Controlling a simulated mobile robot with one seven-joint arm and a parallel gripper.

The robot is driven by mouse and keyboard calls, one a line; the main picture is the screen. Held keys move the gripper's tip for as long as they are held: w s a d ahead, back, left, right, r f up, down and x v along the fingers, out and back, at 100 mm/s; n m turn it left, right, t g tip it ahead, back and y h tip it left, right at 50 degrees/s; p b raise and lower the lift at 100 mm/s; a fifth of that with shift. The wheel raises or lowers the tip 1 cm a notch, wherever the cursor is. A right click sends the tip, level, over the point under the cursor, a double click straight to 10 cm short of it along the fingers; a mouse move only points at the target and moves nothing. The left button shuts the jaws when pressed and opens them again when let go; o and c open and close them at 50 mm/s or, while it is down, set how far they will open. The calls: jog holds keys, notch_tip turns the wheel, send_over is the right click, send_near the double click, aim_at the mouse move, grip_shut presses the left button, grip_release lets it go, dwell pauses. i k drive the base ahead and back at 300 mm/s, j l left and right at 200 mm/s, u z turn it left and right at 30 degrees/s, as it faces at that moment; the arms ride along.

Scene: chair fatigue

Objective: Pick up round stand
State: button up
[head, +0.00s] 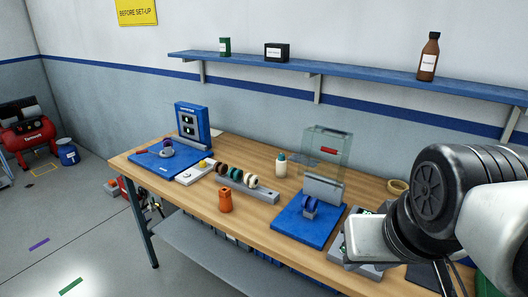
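No thing is clearly recognisable as the round stand. A small tan round ring or cup (397,187) sits at the back right of the wooden bench, close behind my arm. An orange-brown round piece with a narrow neck (226,201) stands upright near the bench's front edge. My arm reaches in from the right, over the bench's right end. A pale block at its end (364,240) may be part of my gripper. No fingertips can be made out, and nothing is seen held. My arm hides part of the bench's right end.
The bench (255,226) carries a blue fixture with a clear guard (300,226), a rack of round rollers (262,194), a white bottle (281,165) and a blue upright unit (193,125). A wall shelf (350,73) holds bottles and a box. Floor at left is mostly clear.

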aim_at(226, 196)
jog(key=i+j, duration=0.2)
jog(key=j, duration=0.15)
jog(key=i+j+z, duration=0.1)
jog(key=j, duration=0.25)
jog(key=i+j, duration=0.25)
jog(key=i+j+z, duration=0.15)
jog(key=j, duration=0.3)
jog(key=i+j, duration=0.15)
jog(key=j, duration=0.2)
jog(key=i+j+z, duration=0.1)
jog(key=j, duration=0.3)
jog(key=i+j, duration=0.2)
jog(key=j, duration=0.15)
jog(key=i+j+z, duration=0.1)
jog(key=j, duration=0.3)
